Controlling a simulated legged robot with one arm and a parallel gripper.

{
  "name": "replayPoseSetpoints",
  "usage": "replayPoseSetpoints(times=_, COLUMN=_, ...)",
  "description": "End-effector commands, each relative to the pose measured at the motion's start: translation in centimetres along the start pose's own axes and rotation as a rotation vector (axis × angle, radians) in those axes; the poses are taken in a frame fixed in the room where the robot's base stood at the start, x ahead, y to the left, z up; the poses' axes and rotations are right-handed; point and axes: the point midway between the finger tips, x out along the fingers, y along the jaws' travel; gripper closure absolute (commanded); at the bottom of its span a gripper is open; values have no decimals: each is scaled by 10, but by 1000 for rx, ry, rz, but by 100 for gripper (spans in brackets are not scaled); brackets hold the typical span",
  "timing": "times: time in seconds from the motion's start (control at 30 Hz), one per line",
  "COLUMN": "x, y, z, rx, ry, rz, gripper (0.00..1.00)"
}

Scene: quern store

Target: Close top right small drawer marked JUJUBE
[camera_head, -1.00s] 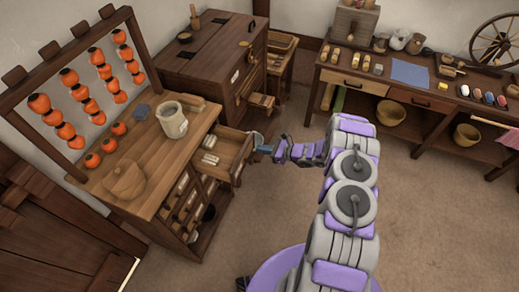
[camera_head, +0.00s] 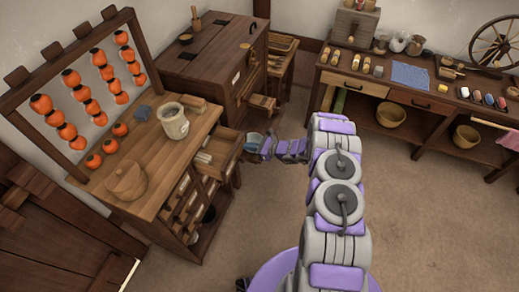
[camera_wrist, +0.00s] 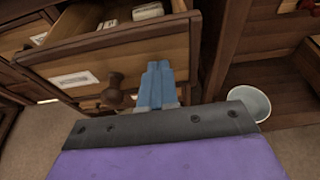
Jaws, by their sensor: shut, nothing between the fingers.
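The small top right drawer (camera_head: 231,149) of the wooden cabinet is partly open, with pale packets inside. In the wrist view its front (camera_wrist: 140,60) carries a white label (camera_wrist: 75,81), too blurred to read, and a dark round knob (camera_wrist: 115,90). My gripper (camera_head: 250,142) is at the drawer's front. In the wrist view its blue fingers (camera_wrist: 158,70) are shut and empty, right of the knob and up against the front panel; exact contact is hard to tell.
The cabinet top (camera_head: 165,150) bears a jar (camera_head: 174,122) and a rack of orange fruit. A pale bucket (camera_wrist: 249,103) stands right of my gripper. A dark wooden chest (camera_head: 215,55) stands behind. The floor to the right is open.

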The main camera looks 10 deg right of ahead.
Motion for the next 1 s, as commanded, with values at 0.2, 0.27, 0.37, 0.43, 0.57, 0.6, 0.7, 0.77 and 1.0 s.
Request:
replayPoseSetpoints(times=0.2, x=52, y=2, z=16, rx=-6, ry=-4, rz=6, gripper=100)
replayPoseSetpoints(times=0.27, x=65, y=2, z=20, rx=-3, ry=-4, rz=6, gripper=100)
replayPoseSetpoints(times=0.37, x=86, y=2, z=26, rx=-2, ry=-6, rz=7, gripper=100)
replayPoseSetpoints(times=0.43, x=98, y=2, z=30, rx=-4, ry=-6, rz=7, gripper=100)
replayPoseSetpoints(times=0.57, x=117, y=0, z=36, rx=-2, ry=-5, rz=3, gripper=100)
replayPoseSetpoints(times=0.6, x=122, y=0, z=38, rx=-2, ry=-4, rz=3, gripper=100)
replayPoseSetpoints(times=0.7, x=130, y=0, z=40, rx=0, ry=-3, rz=2, gripper=100)
replayPoseSetpoints(times=0.77, x=134, y=0, z=42, rx=1, ry=-2, rz=2, gripper=100)
replayPoseSetpoints(times=1.0, x=141, y=0, z=45, rx=1, ry=-4, rz=2, gripper=100)
